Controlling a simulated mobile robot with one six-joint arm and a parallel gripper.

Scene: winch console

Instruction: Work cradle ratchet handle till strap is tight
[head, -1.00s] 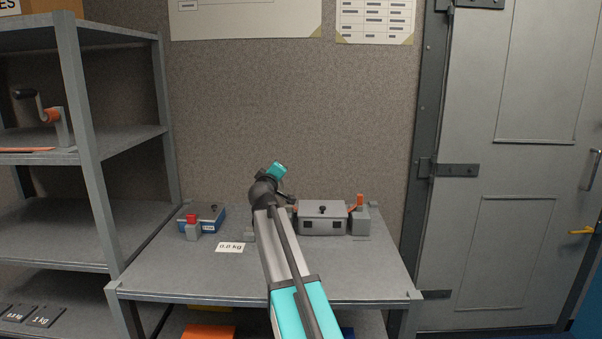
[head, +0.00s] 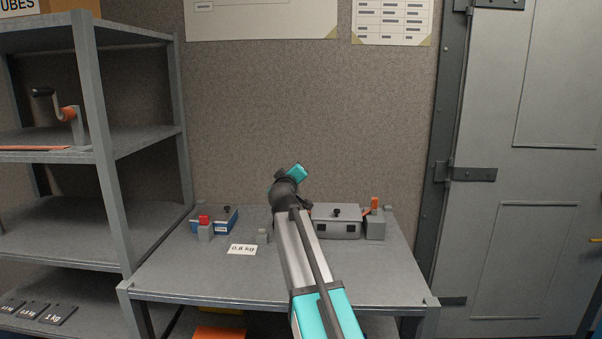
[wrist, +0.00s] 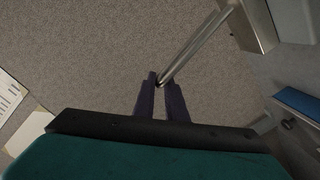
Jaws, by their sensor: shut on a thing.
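In the wrist view my gripper (wrist: 161,100) has its two dark fingers at the end of a slim metal bar, which I take to be the ratchet handle (wrist: 196,45). The fingers are closed on its tip. The bar slants up to a grey metal block (wrist: 252,25) at the top right. In the head view my arm reaches over the table and hides the gripper, the handle and most of the cradle. A label on the table (head: 242,249) reads 0.8 kg. I cannot make out the strap in either view.
On the table (head: 215,285) stand a red-topped grey block (head: 205,230), a blue box (head: 227,221), a grey box with a knob (head: 336,222) and a grey block with an orange lever (head: 375,226). A shelf rack (head: 110,150) stands left, a metal door (head: 540,200) right. The table front is clear.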

